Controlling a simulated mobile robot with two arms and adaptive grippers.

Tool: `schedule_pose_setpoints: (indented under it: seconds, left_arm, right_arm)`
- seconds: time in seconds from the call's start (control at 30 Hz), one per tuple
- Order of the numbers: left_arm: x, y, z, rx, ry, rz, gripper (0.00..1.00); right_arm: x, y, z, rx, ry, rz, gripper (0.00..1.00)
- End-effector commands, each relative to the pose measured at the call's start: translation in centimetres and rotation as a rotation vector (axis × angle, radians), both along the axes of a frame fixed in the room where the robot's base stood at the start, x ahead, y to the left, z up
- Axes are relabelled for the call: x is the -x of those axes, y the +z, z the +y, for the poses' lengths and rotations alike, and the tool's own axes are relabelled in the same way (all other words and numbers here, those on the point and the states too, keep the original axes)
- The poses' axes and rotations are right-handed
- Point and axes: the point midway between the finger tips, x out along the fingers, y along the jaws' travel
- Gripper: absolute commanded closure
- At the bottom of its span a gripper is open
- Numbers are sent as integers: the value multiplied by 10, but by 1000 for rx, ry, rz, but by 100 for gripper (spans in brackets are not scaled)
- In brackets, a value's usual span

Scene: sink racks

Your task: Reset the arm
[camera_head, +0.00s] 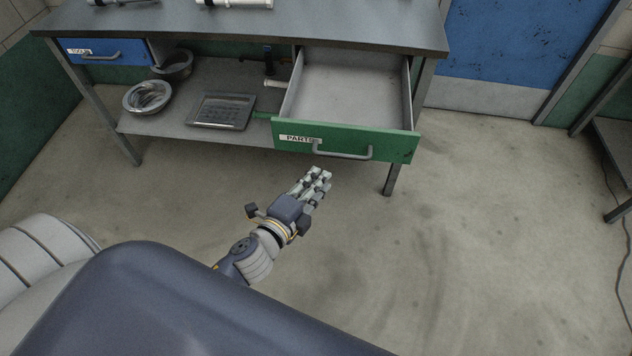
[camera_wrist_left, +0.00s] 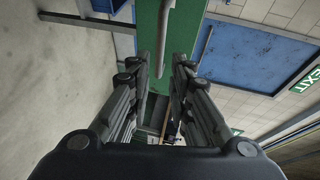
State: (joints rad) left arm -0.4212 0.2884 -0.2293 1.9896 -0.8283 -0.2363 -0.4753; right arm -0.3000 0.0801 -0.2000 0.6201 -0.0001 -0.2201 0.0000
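My left gripper (camera_head: 317,180) is in front of the workbench, a little short of the green PARTS drawer in the head view. Its fingers are spread apart with nothing between them, as the left wrist view (camera_wrist_left: 160,78) shows. The green drawer front (camera_head: 398,147) has a grey bar handle (camera_head: 345,154). The drawer is pulled out, and its visible inside is empty. The fingertips look apart from the handle. In the left wrist view the green front (camera_wrist_left: 148,35) lies just beyond the fingers. My right gripper is in neither view.
The workbench (camera_head: 330,27) has a blue drawer (camera_head: 105,46), shut, at the left. Round metal bowls (camera_head: 147,97) and a dark tray (camera_head: 223,111) rest on its lower shelf (camera_head: 165,127). The floor (camera_head: 480,230) to the right is clear. A blue door (camera_head: 520,40) stands behind.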

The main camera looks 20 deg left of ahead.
Motion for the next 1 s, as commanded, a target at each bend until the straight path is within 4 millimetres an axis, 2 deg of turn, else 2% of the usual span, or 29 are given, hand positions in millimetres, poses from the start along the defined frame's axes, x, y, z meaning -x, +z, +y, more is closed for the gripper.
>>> schedule_pose_setpoints:
  seconds: [0.37,0.47,0.57,0.67,0.7,0.77,0.8,0.87,0.9,0.97,1.0]
  left_arm:
    - [0,0,0,1,0,1,80]
    - [1,-13,2,16,9,26,80]
    - [5,-51,8,68,38,107,80]
    - [18,-114,17,161,98,243,80]
    - [28,-144,21,206,129,305,80]
    - [45,-186,27,275,185,400,80]
    - [59,-214,31,321,224,461,80]
    - [81,-253,35,388,290,550,80]
    - [99,-278,38,433,337,608,80]
    - [128,-313,42,497,412,694,80]
    - [148,-334,43,538,465,749,80]
  right_arm:
    - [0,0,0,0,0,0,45]
    - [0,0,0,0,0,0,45]
    - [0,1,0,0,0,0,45]
    - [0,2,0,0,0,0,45]
    - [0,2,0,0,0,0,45]
    - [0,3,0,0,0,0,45]
    - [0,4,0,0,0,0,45]
    - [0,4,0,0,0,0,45]
    - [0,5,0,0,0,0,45]
    - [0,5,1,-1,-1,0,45]
    - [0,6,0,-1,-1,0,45]
